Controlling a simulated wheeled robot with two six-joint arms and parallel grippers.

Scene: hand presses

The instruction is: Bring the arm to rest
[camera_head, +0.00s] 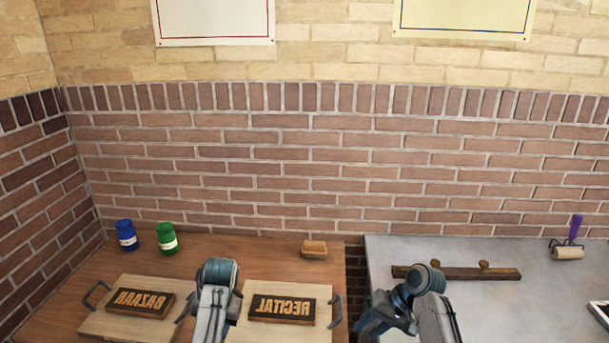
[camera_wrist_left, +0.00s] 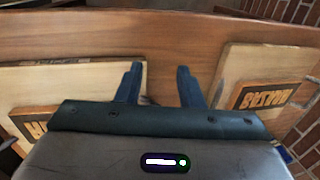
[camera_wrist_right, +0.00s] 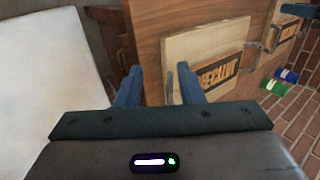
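My right gripper (camera_head: 372,326) hangs low at the front edge of the grey table in the head view, its fingers only partly showing. In the right wrist view my right gripper (camera_wrist_right: 158,86) has its fingers apart with nothing between them. My left arm (camera_head: 214,295) reaches over the wooden table between two boards in the head view; its fingers are hidden there. In the left wrist view my left gripper (camera_wrist_left: 159,85) has its fingers apart and empty, above the wooden table.
The wooden table (camera_head: 215,243) bears the BAZAAR block (camera_head: 139,303) and RECITAL block (camera_head: 282,309) on boards, a blue jar (camera_head: 126,236), a green jar (camera_head: 167,239) and a small wooden block (camera_head: 313,250). The grey table (camera_head: 450,250) bears a wooden bar (camera_head: 455,274) and roller (camera_head: 567,252).

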